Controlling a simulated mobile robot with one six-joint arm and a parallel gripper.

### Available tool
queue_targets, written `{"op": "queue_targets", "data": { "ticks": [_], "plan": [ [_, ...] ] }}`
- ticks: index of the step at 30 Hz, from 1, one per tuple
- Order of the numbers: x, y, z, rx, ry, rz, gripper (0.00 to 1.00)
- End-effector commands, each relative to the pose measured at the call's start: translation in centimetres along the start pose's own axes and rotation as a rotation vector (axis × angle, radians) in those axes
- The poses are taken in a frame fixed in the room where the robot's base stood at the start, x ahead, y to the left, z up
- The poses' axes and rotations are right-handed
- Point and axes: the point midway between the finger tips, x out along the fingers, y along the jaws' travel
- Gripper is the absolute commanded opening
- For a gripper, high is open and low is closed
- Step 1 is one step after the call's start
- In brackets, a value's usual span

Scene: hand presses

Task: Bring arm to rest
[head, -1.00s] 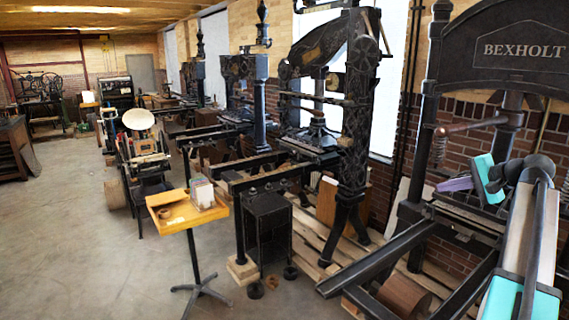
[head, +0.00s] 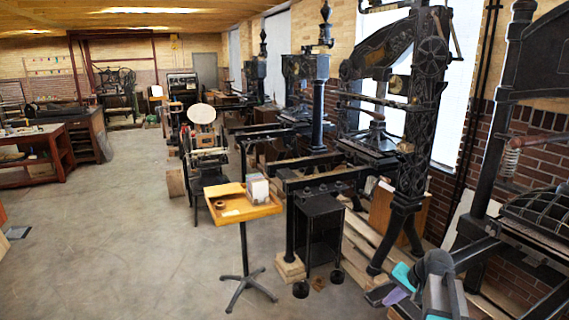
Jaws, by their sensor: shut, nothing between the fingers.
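My arm (head: 437,290) shows only in part at the lower right edge of the head view, folded low in front of the presses. My gripper (head: 381,294), with dark, purple and teal parts, is at its left end, shut and empty. It is seen at a steep angle, and the arm hides part of it. Behind it in the picture stand the legs of an ornate black hand press (head: 408,205).
A yellow-topped stand (head: 232,213) with a small box on it stands left of the near press. More presses line the brick wall on the right. A wooden bench (head: 35,155) is at the left. The concrete floor between is clear.

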Motion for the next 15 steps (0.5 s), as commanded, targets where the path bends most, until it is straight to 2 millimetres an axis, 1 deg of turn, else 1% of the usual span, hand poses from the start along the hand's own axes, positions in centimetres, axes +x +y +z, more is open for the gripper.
{"op": "queue_targets", "data": {
  "ticks": [1, 3, 5, 6, 11, 12, 15],
  "plan": [
    [1.7, -0.2, 2.1, -0.036, -0.021, 0.026, 0.00],
    [3.8, -0.2, 4.3, -0.087, -0.043, 0.063, 0.00],
    [5.4, -0.1, 6.3, -0.131, -0.063, 0.095, 0.00],
    [6.4, -0.1, 7.6, -0.164, -0.076, 0.117, 0.00],
    [10.1, 0.4, 12.8, -0.294, -0.125, 0.200, 0.00],
    [10.9, 0.6, 14.1, -0.327, -0.139, 0.220, 0.00],
    [12.6, 1.1, 17.0, -0.407, -0.166, 0.267, 0.00]
  ]
}}
